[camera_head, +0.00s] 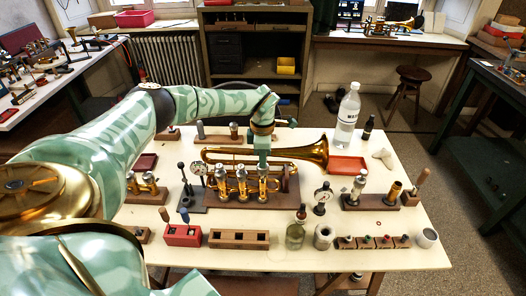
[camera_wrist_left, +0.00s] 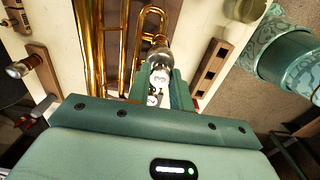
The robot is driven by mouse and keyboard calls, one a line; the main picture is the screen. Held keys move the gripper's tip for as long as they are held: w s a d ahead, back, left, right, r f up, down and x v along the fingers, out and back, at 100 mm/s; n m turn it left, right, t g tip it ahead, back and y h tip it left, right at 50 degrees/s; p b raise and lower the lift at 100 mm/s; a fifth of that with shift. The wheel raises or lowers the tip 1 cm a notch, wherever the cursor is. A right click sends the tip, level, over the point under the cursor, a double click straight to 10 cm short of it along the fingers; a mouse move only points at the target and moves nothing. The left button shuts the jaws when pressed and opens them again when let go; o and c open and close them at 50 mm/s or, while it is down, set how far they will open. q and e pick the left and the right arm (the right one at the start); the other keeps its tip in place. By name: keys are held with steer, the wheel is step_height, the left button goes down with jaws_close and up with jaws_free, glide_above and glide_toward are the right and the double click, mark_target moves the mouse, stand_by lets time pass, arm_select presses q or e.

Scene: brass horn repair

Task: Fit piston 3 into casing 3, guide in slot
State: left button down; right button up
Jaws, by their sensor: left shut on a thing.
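The brass horn (camera_head: 290,153) lies on a wooden cradle on the table, its bell toward the right. Three upright valve casings stand in its middle; the rightmost is casing 3 (camera_head: 263,190). My left gripper (camera_head: 263,163) points down directly above casing 3. It is shut on a silver piece, which I take as piston 3; it shows between the fingers in the left wrist view (camera_wrist_left: 160,76). How deep the piston sits in the casing is hidden by the fingers. The guide and slot are too small to make out. My right gripper is not in view.
A dial gauge stand (camera_head: 195,190) is left of the horn. In front are a red block (camera_head: 183,236), a wooden holder (camera_head: 238,239) and a glass bottle (camera_head: 296,234). A water bottle (camera_head: 347,116) and red tray (camera_head: 348,166) stand at the right.

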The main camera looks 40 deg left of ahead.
arm_select(q)
steer(key=shift+f+b, duration=0.75)
steer(key=shift+f, duration=0.95)
steer(key=c, duration=1.2)
jaws_free()
steer(key=shift+o, duration=0.2)
steer(key=shift+r, duration=0.1)
step_height(320, 180, up, 16)
steer(key=p, duration=0.3)
steer(key=shift+r, duration=0.15)
